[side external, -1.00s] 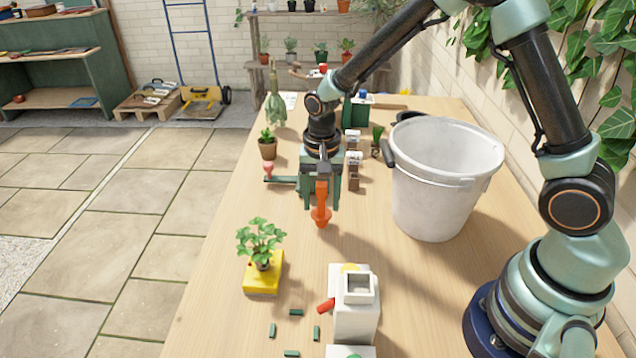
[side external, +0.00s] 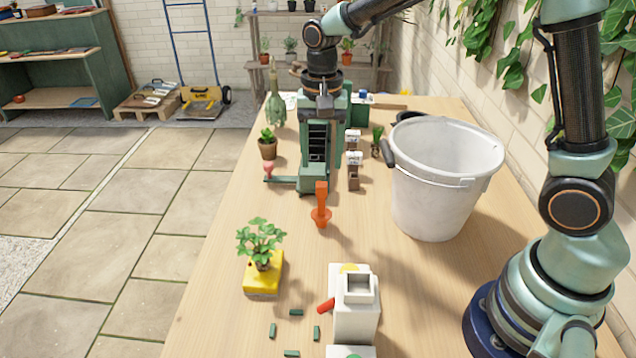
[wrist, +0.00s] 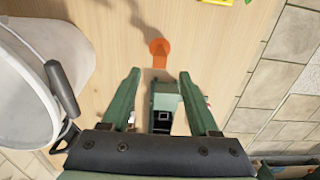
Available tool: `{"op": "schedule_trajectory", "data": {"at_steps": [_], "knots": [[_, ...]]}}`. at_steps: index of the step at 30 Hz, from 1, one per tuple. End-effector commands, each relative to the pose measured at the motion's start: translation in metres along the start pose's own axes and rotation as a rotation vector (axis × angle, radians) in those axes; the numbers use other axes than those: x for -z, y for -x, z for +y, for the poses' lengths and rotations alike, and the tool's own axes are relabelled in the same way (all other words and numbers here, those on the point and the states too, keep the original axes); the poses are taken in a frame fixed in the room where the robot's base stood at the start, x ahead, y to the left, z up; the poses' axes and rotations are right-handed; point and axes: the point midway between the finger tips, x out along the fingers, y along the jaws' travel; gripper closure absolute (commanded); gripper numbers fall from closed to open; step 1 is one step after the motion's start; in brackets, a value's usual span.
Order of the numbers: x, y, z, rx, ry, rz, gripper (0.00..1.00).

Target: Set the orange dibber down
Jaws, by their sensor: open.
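The orange dibber (side external: 320,205) stands upright on the wooden table, its wide collar low and its handle up. It also shows in the wrist view (wrist: 159,48), beyond my fingertips. My gripper (side external: 322,108) is open and empty. In the side view it is raised above and behind the dibber, over the green device. In the wrist view its two green fingers (wrist: 158,85) are spread apart, and the dibber is clear of them.
A green device (side external: 316,170) with a side lever stands behind the dibber. A large white bucket (side external: 440,190) is at the right. A potted plant sits on a yellow block (side external: 262,280) at front left, and a white dispenser (side external: 354,310) at front. Bare table surrounds the dibber.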

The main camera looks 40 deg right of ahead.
Motion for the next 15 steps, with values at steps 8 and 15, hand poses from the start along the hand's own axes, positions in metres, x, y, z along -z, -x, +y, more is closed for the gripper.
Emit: {"op": "schedule_trajectory", "data": {"at_steps": [8, 15], "knots": [[-0.001, 0.025, 0.007, 0.02, 0.035, 0.016, 0.39], [-0.011, 0.068, 0.046, 0.117, 0.252, 0.124, 0.39]]}}
